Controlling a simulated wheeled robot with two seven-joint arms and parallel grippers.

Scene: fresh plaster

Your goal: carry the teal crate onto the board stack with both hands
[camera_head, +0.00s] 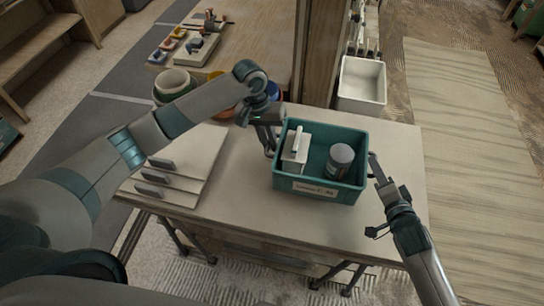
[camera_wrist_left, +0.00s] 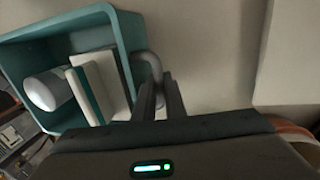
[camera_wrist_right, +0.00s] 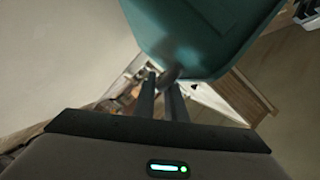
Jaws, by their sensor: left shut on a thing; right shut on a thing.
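The teal crate (camera_head: 318,192) is upright over the middle of the pale table; I cannot tell whether its base touches the tabletop. It holds a white box-like item (camera_head: 295,148) and a grey-white can (camera_head: 340,160). My left gripper (camera_head: 270,148) is shut on the crate's left handle, a grey loop (camera_wrist_left: 148,66) in the left wrist view. My right gripper (camera_head: 377,174) is at the crate's right side, shut on its handle, largely hidden behind the fingers (camera_wrist_right: 164,82) in the right wrist view. What looks like the board stack (camera_head: 190,180), pale stepped boards with grey blocks, lies left of the crate.
The table (camera_head: 270,222) is bare between boards and crate. A white bin (camera_head: 362,82) stands behind the crate. Stacked bowls (camera_head: 172,84) and a blue container (camera_head: 272,91) are at the back left. A wooden bench (camera_head: 250,40) with tools lies beyond.

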